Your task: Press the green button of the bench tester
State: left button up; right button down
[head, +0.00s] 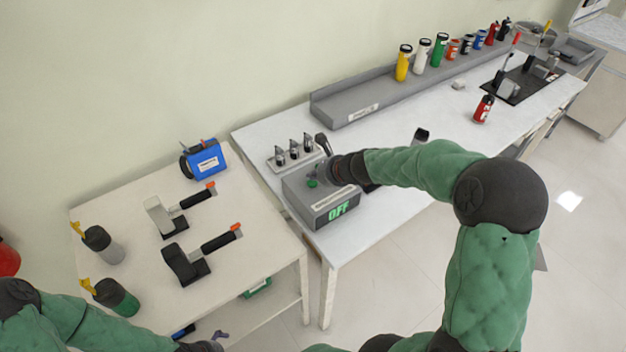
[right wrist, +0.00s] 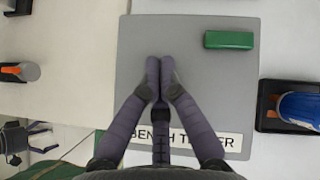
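The bench tester (head: 322,208) is a grey box on the white table, with a display reading OFF on its front. Its green button (head: 312,183) is on the top face. In the right wrist view the tester's grey top (right wrist: 190,75) fills the middle, and the green button (right wrist: 229,40) is a rectangular block. My right gripper (head: 322,172) is over the tester. In the right wrist view its fingertips (right wrist: 160,64) are together and empty, to the left of the button and apart from it. My left gripper (head: 217,339) is low at the bottom edge; its fingers look spread in the right wrist view (right wrist: 38,138).
A row of switches (head: 293,152) stands behind the tester. A grey shelf (head: 365,98) with several bottles runs along the wall. The left table holds clamps (head: 188,262), a blue device (head: 204,158) and two bottles (head: 103,246). A red bottle (head: 483,109) stands farther right.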

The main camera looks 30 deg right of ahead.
aim_at(314, 184)
notch_tip(314, 184, up, 6)
jog(key=p, duration=0.6)
dwell(0.4)
jog(key=shift+f, duration=0.15)
